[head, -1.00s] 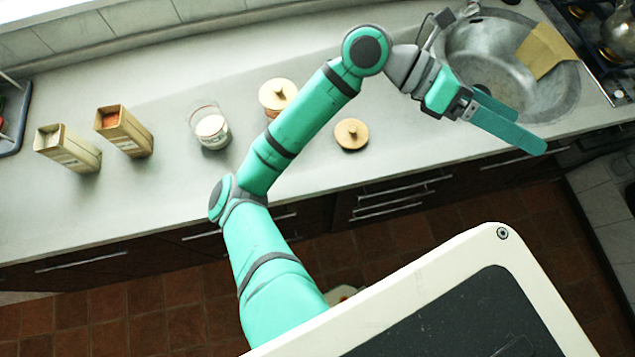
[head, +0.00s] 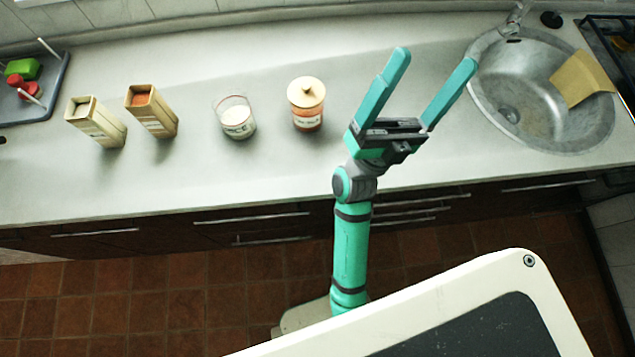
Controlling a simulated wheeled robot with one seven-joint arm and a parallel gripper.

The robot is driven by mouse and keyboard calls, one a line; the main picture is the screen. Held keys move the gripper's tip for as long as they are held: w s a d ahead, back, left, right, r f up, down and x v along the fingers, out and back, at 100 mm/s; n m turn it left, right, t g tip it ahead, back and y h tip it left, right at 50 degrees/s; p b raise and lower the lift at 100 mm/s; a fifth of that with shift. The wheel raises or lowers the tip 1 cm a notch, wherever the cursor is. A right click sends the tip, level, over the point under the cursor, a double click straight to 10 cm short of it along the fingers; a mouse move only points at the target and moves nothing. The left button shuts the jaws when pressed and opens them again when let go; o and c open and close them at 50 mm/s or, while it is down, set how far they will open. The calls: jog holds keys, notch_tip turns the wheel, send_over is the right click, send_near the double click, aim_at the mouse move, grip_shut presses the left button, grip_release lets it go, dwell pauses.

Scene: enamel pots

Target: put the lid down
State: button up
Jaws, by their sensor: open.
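My gripper (head: 434,60) is open, its two fingers spread wide over the counter (head: 260,60) between the lidded jar and the sink. Nothing shows between the fingers. The jar (head: 308,122) stands upright to the left of my gripper, with a round pale wooden lid (head: 306,92) with a small knob on top. An open glass jar (head: 235,117) with white contents stands left of it. A loose round wooden lid seen earlier on the counter does not show now; my gripper and wrist cover about that place.
Two tall tan boxes (head: 97,122) (head: 153,112) stand at the left. A grey tray (head: 50,95) with red and green things is at the far left. A metal sink (head: 505,75) with a tan cloth (head: 583,80) is at the right. The counter behind the jars is clear.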

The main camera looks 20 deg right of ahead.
jog(key=w+a+f+n+t+y, duration=0.1)
jog(key=a+f+n+t+y, duration=0.55)
jog(key=f+n+y, duration=0.5)
jog(key=a+f+n+t+y, duration=0.65)
jog(key=f+n+y, duration=0.25)
jog(key=n+y, duration=0.5)
jog(key=s+a+f+n+g+y, duration=0.2)
jog(key=s+a+f+g+y, duration=0.2)
jog(key=s+a+f+g, duration=0.4)
jog(key=s+a+f, duration=0.3)
jog(key=s+f, duration=0.2)
jog(key=f, duration=0.2)
jog(key=shift+s+a+f+g, duration=0.25)
jog(key=shift+a+f+g, duration=0.05)
jog(key=shift+f, duration=0.05)
